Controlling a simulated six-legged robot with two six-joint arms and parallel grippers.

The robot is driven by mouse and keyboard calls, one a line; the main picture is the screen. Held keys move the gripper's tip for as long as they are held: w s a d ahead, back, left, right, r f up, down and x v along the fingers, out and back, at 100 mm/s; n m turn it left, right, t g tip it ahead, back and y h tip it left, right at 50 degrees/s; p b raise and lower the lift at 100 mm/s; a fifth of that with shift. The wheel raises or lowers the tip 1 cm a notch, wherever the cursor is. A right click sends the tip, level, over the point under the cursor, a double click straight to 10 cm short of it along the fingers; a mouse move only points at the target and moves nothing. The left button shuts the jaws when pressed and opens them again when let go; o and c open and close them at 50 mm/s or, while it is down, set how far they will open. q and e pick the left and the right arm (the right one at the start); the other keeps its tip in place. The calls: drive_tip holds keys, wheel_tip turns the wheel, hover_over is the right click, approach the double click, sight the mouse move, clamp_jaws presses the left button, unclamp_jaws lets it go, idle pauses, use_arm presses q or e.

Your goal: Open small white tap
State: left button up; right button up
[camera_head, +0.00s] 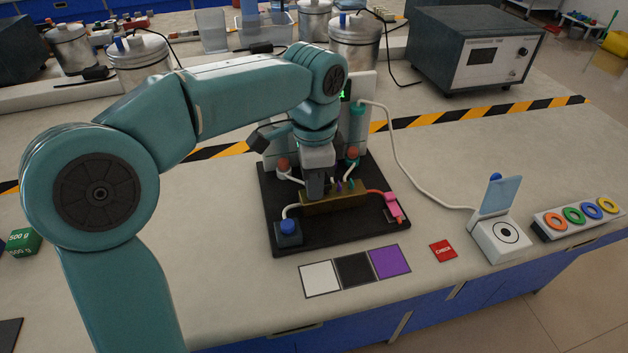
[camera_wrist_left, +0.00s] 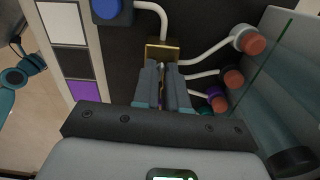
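A brass block (camera_head: 334,202) with small coloured taps on top sits on a black board (camera_head: 300,239). The block also shows in the left wrist view (camera_wrist_left: 152,52). My left gripper (camera_head: 316,188) points down over the block's left part and hides some of it. In the left wrist view its two fingers (camera_wrist_left: 162,68) reach the block with a narrow gap between them. A small pale spot shows between the tips; it may be the white tap, but I cannot tell its position or whether the fingers touch it. Purple and green taps stand to the right. My right gripper is not in view.
White tubes run from the block to a blue-topped unit (camera_head: 288,232) and red-capped fittings behind. A pink part (camera_head: 393,206) is at the right. Coloured squares (camera_head: 354,270), a red card (camera_head: 443,251) and a white device (camera_head: 500,240) lie nearby.

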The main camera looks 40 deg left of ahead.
use_arm(q)
clamp_jaws()
drive_tip(key=shift+r+n+p, duration=0.15)
drive_tip(key=shift+n+p, duration=0.25)
drive_tip(key=shift+p, duration=0.15)
drive_tip(key=o, duration=0.6)
unclamp_jaws()
wheel_tip(320, 180, up, 16)
drive_tip(key=p, duration=0.6)
